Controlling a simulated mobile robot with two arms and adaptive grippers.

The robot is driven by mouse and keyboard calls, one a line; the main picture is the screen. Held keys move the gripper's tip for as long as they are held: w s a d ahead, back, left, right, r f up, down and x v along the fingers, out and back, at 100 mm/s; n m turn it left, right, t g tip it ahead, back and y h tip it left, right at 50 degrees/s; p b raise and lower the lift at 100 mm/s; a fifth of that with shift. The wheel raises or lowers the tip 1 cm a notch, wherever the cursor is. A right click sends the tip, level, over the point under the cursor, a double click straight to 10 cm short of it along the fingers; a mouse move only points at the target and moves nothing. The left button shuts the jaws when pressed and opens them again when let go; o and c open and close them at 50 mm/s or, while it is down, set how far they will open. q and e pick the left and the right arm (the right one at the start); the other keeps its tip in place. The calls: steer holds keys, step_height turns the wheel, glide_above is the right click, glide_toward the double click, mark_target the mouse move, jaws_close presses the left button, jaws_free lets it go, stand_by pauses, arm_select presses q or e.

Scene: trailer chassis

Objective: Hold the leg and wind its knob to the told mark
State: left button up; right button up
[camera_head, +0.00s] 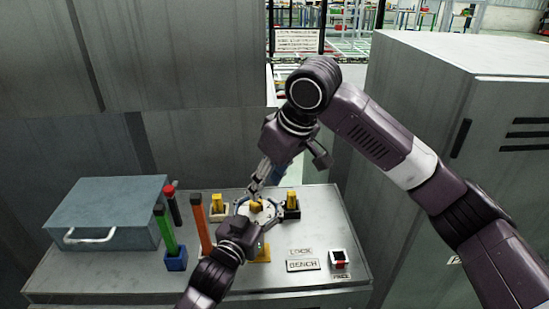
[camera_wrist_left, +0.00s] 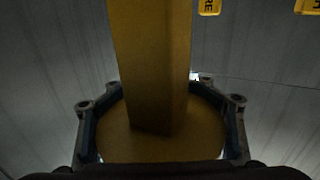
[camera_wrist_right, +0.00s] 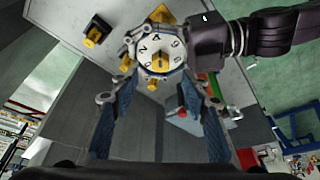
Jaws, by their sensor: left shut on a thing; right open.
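The leg has a pale round dial (camera_wrist_right: 162,50) on top, with a yellow knob (camera_wrist_right: 153,61) at its centre and dark marks around it, too small to read surely. In the head view the knob (camera_head: 256,206) shows between my two arms. My left gripper (camera_wrist_left: 165,112) is shut on the leg's yellow post (camera_wrist_left: 150,60), which fills the middle of the left wrist view. My right gripper (camera_wrist_right: 157,100) is open, its blue fingers apart on either side below the dial in the right wrist view. In the head view it (camera_head: 257,188) hangs just above the knob.
A grey toolbox (camera_head: 105,215) stands at the bench's left, beside red, green and orange upright handles (camera_head: 200,225). Two yellow-topped blocks (camera_head: 291,207) flank the dial. A tall cabinet (camera_head: 440,90) stands right.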

steer(key=r+m, duration=0.1)
steer(key=m, duration=0.2)
steer(key=w+d+r+m, duration=0.1)
steer(key=r+m, duration=0.1)
steer(key=m, duration=0.2)
steer(key=w+r+m+g, duration=0.1)
steer(key=m, duration=0.2)
steer(key=shift+w+d+r+m, duration=0.2)
steer(key=shift+d+m, duration=0.1)
steer(key=shift+d, duration=0.1)
